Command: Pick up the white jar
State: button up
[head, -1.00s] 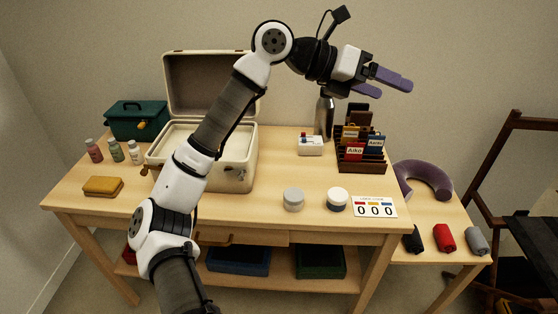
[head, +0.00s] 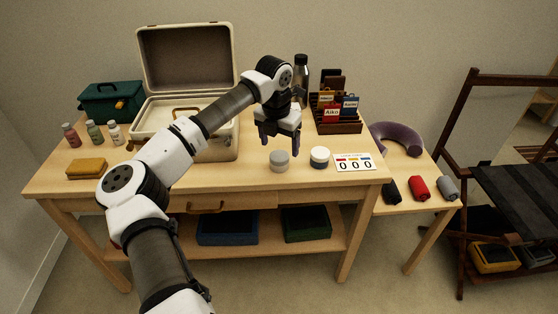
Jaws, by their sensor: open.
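The white jar (head: 319,156) stands upright on the wooden table near its front edge. It has a white top and a dark band low on its side. A grey jar (head: 279,161) stands just left of it. My gripper (head: 280,143) points down with its two purple fingers apart and nothing between them. In the picture it is above and around the top of the grey jar, left of the white jar. Its exact height and depth over the jars are hard to tell.
A counter card (head: 354,162) lies right of the white jar. Behind are a card rack (head: 338,122) and a dark bottle (head: 301,82). The open suitcase (head: 222,147) stands left. The table front between is clear.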

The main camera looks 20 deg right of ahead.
aim_at(279, 155)
jog(key=shift+w+d+f+p, duration=0.1)
jog(key=shift+w+f+p, duration=0.15)
jog(key=shift+f, duration=0.85)
jog(key=shift+w+d+f+p, duration=0.1)
jog(key=shift+w+f+p, duration=0.1)
jog(key=shift+f, duration=0.85)
jog(key=shift+w+f+p, duration=0.2)
jog(key=shift+f+p, duration=0.05)
jog(key=shift+f, duration=0.85)
jog(key=c, duration=1.1)
jog(key=shift+r, duration=0.1)
